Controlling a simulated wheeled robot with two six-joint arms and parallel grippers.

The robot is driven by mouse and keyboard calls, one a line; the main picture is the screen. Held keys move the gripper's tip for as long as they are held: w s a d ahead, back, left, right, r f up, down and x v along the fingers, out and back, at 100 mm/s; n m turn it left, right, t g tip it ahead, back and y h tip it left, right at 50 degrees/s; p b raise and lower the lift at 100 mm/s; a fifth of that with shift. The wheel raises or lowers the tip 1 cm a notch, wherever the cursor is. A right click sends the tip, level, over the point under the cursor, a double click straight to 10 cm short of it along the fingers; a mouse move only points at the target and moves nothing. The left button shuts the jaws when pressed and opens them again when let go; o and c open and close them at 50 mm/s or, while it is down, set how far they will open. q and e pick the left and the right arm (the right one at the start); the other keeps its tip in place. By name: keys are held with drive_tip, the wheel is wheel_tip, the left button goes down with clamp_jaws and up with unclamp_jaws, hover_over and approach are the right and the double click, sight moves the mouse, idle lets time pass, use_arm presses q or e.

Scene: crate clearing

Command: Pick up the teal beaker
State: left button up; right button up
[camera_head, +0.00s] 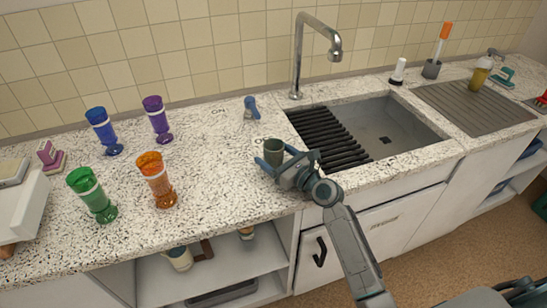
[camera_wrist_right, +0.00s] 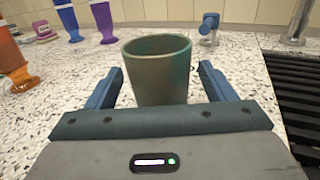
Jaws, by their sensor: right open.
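The teal beaker (camera_head: 273,150), a plain grey-green cup, stands upright on the speckled counter left of the sink. In the right wrist view the beaker (camera_wrist_right: 158,72) is straight ahead, with its open rim showing and its lower part hidden by my gripper's body. My right gripper (camera_head: 279,164) is open, low at the counter. In the wrist view its two blue fingers stand on the left and right of the beaker, with a visible gap on each side. My left gripper is not in view.
Blue (camera_head: 104,132), purple (camera_head: 157,118), green (camera_head: 91,194) and orange (camera_head: 156,180) goblets stand to the left. A small blue object (camera_head: 251,108) is behind the beaker. The sink (camera_head: 410,140) with a black slatted rack (camera_head: 325,137) and tall tap (camera_head: 300,55) lies right.

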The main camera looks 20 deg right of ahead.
drive_tip(key=shift+w+a, duration=0.1)
drive_tip(key=shift+w, duration=0.2)
drive_tip(key=c, duration=1.1)
